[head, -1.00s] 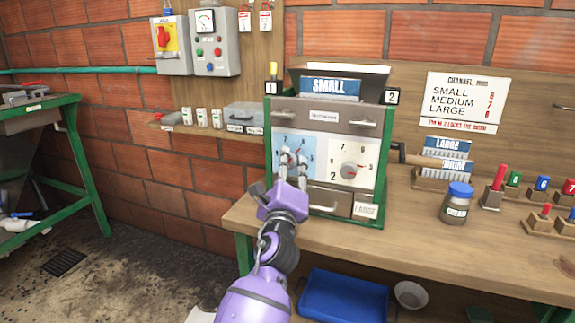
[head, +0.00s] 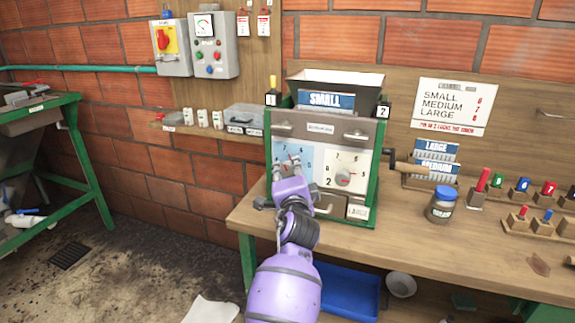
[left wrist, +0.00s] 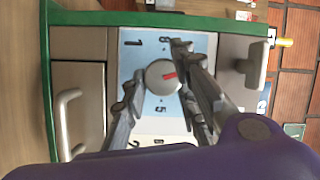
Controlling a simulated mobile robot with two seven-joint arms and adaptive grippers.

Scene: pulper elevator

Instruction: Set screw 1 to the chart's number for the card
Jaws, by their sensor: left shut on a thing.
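The left dial (head: 293,160) on the machine front, on a pale blue plate under tag 1, is screw 1. My left gripper (head: 288,168) is shut on its round grey knob, which shows in the left wrist view (left wrist: 157,82) between the fingers (left wrist: 157,88). The knob's red mark points right in that view; a finger covers the numbers there. The SMALL card (head: 325,100) stands at the machine's top. The chart (head: 440,107) on the back board lists small, medium and large; its red numbers are too small to read surely. My right gripper is out of view.
A second dial (head: 345,176) is just right of screw 1, on a white plate. A crank handle (head: 408,166) sticks out at the machine's right side. LARGE and MEDIUM cards (head: 437,160), a jar (head: 442,206) and coloured pegs stand on the bench (head: 420,245).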

